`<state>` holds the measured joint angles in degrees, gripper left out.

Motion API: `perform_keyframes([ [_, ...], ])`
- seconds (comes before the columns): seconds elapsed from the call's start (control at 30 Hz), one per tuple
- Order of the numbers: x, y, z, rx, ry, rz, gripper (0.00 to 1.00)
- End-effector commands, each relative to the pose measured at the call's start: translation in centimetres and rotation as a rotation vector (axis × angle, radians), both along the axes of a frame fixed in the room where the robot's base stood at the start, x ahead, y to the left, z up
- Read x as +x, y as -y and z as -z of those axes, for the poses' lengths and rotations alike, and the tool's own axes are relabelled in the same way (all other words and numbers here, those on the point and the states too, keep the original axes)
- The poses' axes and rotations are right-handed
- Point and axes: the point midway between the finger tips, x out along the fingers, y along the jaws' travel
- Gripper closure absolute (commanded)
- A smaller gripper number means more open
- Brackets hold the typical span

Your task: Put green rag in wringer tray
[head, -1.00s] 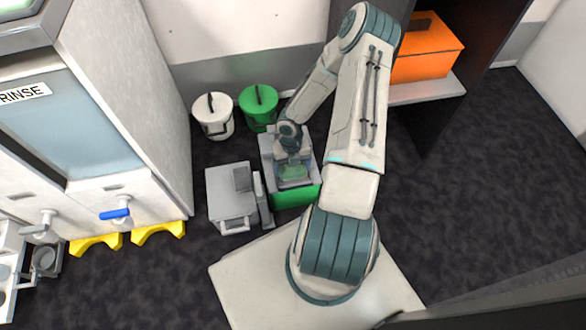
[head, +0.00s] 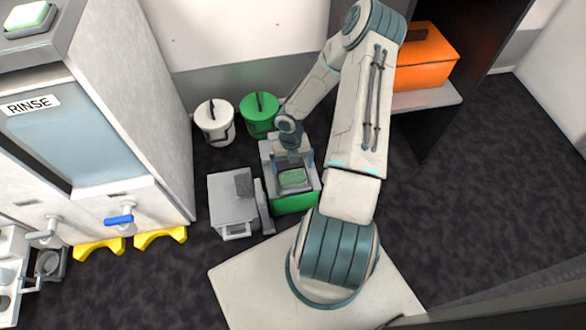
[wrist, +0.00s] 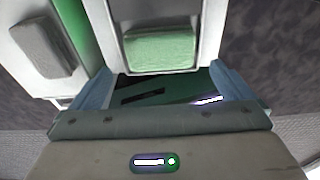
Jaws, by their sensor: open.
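The green rag (head: 292,179) lies as a folded pad inside the grey wringer tray (head: 314,183) on the green-bodied unit. In the wrist view the rag (wrist: 160,48) sits between the pale walls of the tray (wrist: 113,38). My gripper (wrist: 162,80) is open and empty. Its two blue-grey fingers are spread wide, and the rag is beyond their tips, apart from them. In the head view my gripper (head: 291,157) is above the back part of the tray; its fingertips are hard to make out.
A grey box-like unit (head: 230,203) stands close to the left of the wringer. A white bucket (head: 214,122) and a green bucket (head: 259,116) stand behind. An orange case (head: 425,57) rests on a shelf at right. The rinse cabinet (head: 75,130) is at left. Dark floor at right is clear.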

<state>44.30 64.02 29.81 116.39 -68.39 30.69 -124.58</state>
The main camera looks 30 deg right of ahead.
Motion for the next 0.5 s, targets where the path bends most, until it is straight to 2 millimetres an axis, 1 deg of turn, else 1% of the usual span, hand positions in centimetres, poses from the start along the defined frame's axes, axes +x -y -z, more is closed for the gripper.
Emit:
perform_keyframes([
  [0.03, 0.2, 0.1, -1.9, -0.002, 0.002, 0.001, 0.0],
  [0.2, 0.7, 0.2, -4.9, 0.0, 0.001, 0.001, 0.0],
  [0.3, 0.9, 0.3, -6.1, -0.001, 0.001, 0.001, 0.0],
  [0.47, 1.0, 0.3, -7.2, -0.009, -0.003, 0.014, 0.0],
  [0.5, 1.0, 0.4, -7.7, -0.02, -0.005, 0.032, 0.0],
])
